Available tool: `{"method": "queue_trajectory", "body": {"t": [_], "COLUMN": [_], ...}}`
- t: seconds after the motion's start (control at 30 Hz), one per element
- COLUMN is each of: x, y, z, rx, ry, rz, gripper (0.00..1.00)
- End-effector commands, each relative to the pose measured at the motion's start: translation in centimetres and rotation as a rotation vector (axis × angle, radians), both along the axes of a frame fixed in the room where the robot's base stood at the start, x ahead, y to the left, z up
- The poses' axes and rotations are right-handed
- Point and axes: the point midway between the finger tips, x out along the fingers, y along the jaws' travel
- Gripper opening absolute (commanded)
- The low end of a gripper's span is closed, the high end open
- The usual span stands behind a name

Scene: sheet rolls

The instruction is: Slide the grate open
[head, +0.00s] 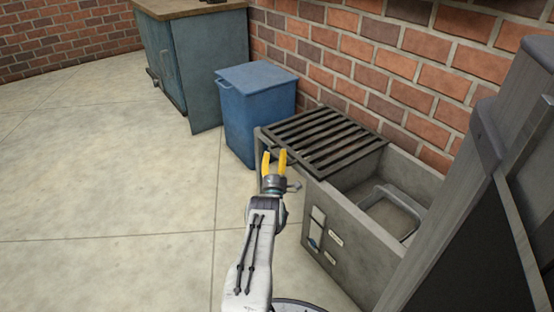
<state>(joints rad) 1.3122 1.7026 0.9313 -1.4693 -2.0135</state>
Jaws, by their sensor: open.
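The grate (325,138) is a dark panel of parallel slats. It lies over the far left part of a grey box-like unit (345,235) against the brick wall. The near right part of the unit is uncovered, and a grey tray-like container (388,212) shows inside it. My gripper (273,156), with yellow fingers, is open and empty. In the picture it is at the unit's left side, by the grate's left edge. I cannot tell whether a finger touches the unit or the grate.
A blue lidded bin (258,115) stands just beyond the unit. A blue-green cabinet (190,65) with a wooden top is farther back. A tall dark grey structure (500,200) fills the right side. The concrete floor (110,180) at left is clear.

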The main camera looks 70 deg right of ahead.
Motion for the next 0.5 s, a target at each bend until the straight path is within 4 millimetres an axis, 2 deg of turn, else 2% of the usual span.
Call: {"method": "queue_trajectory", "body": {"t": [0.27,0.5], "x": [-0.3,-1.1], "y": [1.2,4.0], "z": [-0.7,-2.0], "rx": [0.004,0.004], "ry": [0.001,0.001], "rz": [0.0,0.0], "gripper": [0.5,0.5]}}
